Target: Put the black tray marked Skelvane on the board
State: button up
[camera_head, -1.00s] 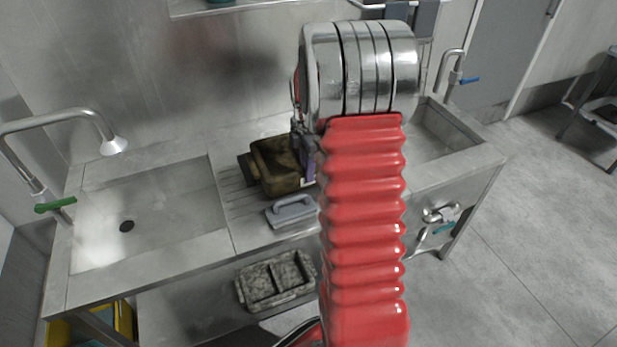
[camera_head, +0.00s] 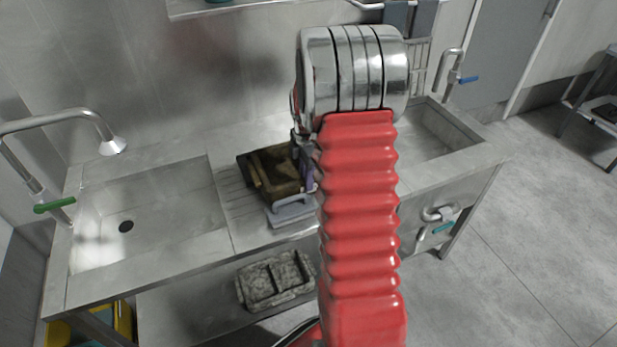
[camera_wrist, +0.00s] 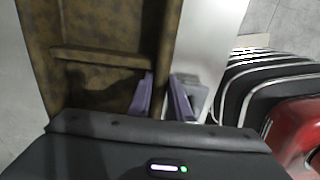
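My gripper (camera_wrist: 162,98) is shut on that wall. In the head view my gripper (camera_head: 305,172) is partly hidden behind my arm.
A grey mottled two-part tray (camera_head: 272,298) is on the lower shelf. The left sink (camera_head: 165,215) is empty. A tap with a green lever (camera_head: 55,204) stands left.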

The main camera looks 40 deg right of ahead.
jog(key=shift+o, duration=0.6)
jog(key=shift+r, duration=0.15)
notch_tip(320, 180, up, 12)
dwell(0.6)
